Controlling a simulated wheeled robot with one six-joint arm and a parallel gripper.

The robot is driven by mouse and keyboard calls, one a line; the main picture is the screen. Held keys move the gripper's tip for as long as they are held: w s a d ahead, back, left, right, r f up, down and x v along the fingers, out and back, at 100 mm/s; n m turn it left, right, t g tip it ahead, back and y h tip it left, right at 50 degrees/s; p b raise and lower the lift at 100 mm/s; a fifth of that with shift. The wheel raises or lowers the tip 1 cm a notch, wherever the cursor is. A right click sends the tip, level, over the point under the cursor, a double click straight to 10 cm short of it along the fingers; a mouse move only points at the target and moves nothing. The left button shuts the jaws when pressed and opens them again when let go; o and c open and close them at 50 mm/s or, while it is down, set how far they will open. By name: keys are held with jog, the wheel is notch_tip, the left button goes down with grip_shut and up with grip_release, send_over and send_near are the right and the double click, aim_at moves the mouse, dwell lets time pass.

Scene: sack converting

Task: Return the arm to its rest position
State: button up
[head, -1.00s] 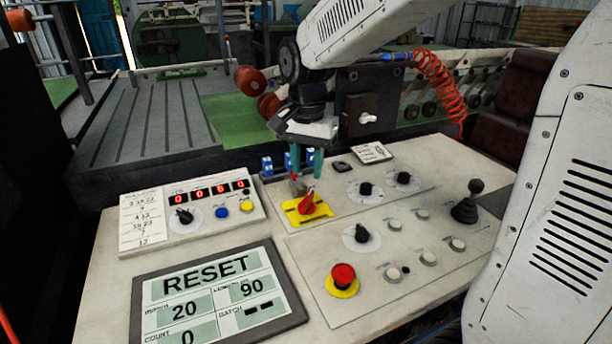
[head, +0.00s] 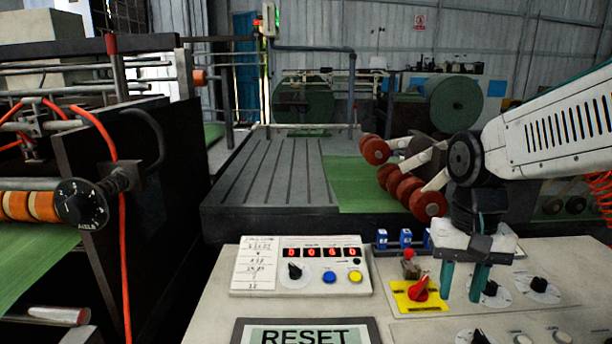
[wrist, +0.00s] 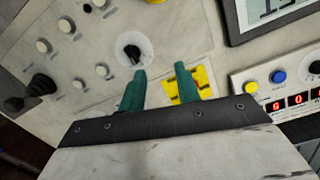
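My gripper (head: 464,288) hangs above the control console (head: 215,315), fingers pointing down, at the right of the head view. Its two teal fingers are apart with nothing between them. The red rotary switch on a yellow plate (head: 408,297) is just left of the fingers in the head view. In the wrist view my gripper (wrist: 161,75) shows its fingers spread over the panel, the yellow plate (wrist: 204,80) beside the right finger. A black knob on a white dial (wrist: 134,50) is close by the left finger. My arm reaches in from the right edge.
A counter box with red digits (head: 318,270) and a screen reading RESET (head: 250,330) are on the console. Blue switches (head: 405,238) stand behind the gripper. A machine with orange rollers (head: 35,207) is at left; red-ended rollers (head: 428,206) are behind the arm.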

jog(key=s+d+r+n+t, duration=0.1)
jog(key=s+r+n+t, duration=0.1)
jog(key=s, duration=1.1)
jog(key=shift+s+d+n, duration=0.3)
jog(key=shift+s+n, duration=0.05)
jog(key=shift+n, duration=0.05)
dwell(1.0)
